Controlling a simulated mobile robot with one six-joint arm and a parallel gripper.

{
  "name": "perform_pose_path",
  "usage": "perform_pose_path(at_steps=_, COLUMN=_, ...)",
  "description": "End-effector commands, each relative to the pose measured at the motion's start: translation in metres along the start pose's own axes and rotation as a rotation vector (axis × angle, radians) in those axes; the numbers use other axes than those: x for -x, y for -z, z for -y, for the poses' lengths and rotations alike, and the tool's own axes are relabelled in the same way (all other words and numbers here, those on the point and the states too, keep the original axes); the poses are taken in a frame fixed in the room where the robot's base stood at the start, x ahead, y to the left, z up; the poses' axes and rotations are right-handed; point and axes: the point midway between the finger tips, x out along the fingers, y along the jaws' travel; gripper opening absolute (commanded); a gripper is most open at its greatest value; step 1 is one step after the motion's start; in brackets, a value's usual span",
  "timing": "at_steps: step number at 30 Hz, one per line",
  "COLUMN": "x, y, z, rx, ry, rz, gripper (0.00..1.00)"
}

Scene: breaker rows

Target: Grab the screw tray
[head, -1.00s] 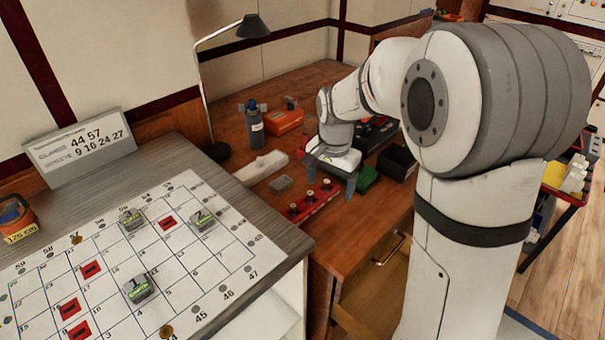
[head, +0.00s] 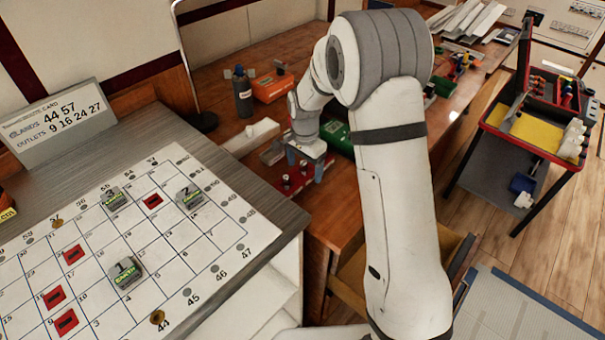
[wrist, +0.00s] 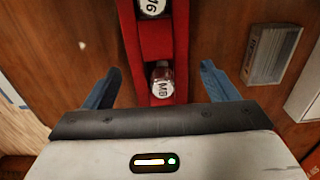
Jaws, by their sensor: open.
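The screw tray is a narrow red rack (head: 297,185) on the wooden bench, near its front edge, partly hidden by my gripper. In the wrist view the red tray (wrist: 155,42) runs away from me and carries round-topped pieces, one marked M8 (wrist: 162,82) and one farther off marked M6. My gripper (head: 305,164) is over the tray. In the wrist view my gripper (wrist: 160,72) is open, with one blue finger on each side of the tray. Both fingers look apart from it. Nothing is held.
A small grey block (wrist: 270,52) lies right of the tray in the wrist view. A white block (head: 250,137), a dark bottle (head: 243,92) and an orange case (head: 272,86) are on the bench. An open drawer (head: 350,285) is below. A numbered board (head: 150,245) is at left.

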Motion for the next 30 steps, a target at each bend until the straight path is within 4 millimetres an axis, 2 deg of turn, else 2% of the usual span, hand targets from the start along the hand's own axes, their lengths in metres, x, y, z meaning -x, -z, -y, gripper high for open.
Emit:
perform_pose_path(at_steps=9, x=-0.0052, y=-0.0004, z=0.0006, rx=0.001, ry=0.002, rz=-0.001, gripper=0.78)
perform_pose_path(at_steps=27, x=-0.0049, y=-0.0011, z=0.001, rx=0.003, ry=0.001, rz=-0.001, gripper=0.29)
perform_pose_path(at_steps=30, x=-0.0042, y=-0.001, z=0.0014, rx=0.003, ry=0.002, rz=-0.002, gripper=0.25)
